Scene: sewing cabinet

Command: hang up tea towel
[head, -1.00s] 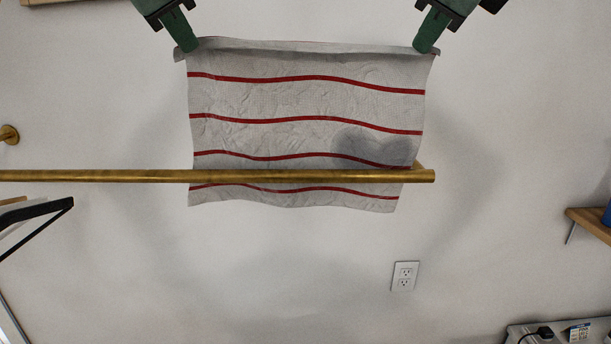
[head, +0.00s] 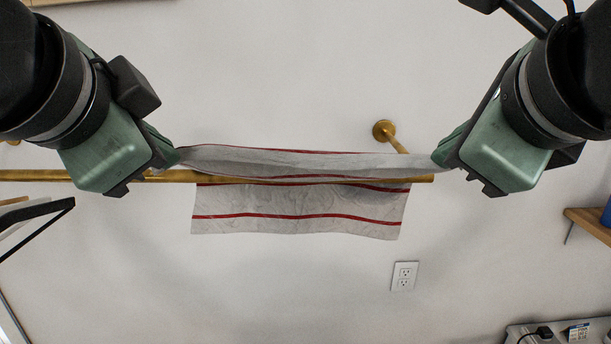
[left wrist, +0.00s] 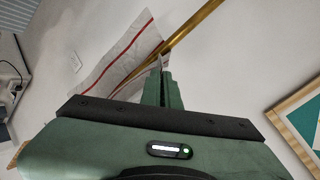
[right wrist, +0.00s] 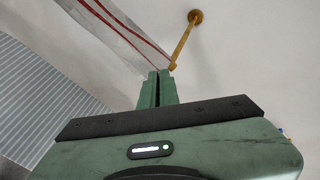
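The tea towel (head: 297,224) is white with red stripes. In the head view its upper part is stretched between my two grippers at the brass rail (head: 40,175), and its lower part shows below the rail. My left gripper (head: 172,160) is shut on the towel's left corner, and my right gripper (head: 441,160) is shut on its right corner. The towel also shows in the left wrist view (left wrist: 119,57) beside the rail (left wrist: 195,25), and in the right wrist view (right wrist: 108,32). The towel's far side is hidden.
A brass wall mount (head: 384,131) holds the rail near its right end. A wall outlet (head: 404,276) is below right. A wooden shelf (head: 590,222) is at the right edge and a black-framed item (head: 40,212) at the left. The wall below the towel is clear.

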